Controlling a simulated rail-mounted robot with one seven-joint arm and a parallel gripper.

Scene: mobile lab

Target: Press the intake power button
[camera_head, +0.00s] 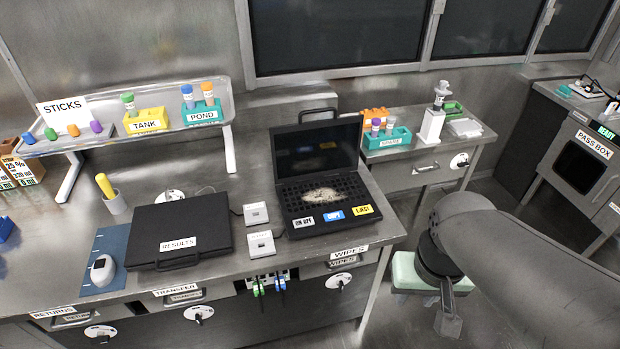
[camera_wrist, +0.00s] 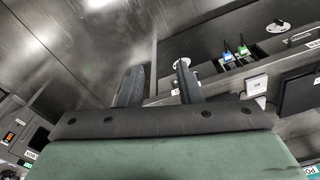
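No label in view reads as intake power. A black laptop-like device (camera_head: 320,185) stands open on the bench, with an ON OFF label (camera_head: 303,222), a blue label (camera_head: 333,215) and a yellow EJECT label (camera_head: 363,210) on its front edge. Two small white boxes (camera_head: 256,213) and (camera_head: 261,243) with cables sit to its left; their markings are too small to read. My gripper (camera_wrist: 158,88) shows two separated fingers with nothing between them. In the head view my arm is low at the right, off the bench's front right corner, apart from the device.
A closed black RESULTS case (camera_head: 180,235), a mouse (camera_head: 102,270) and a stick rack (camera_head: 72,130) occupy the left. Green and blue plugs (camera_head: 270,287) stick out below the front edge. A side bench with a SPARE rack (camera_head: 388,141) and a PASS BOX (camera_head: 585,160) stand right.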

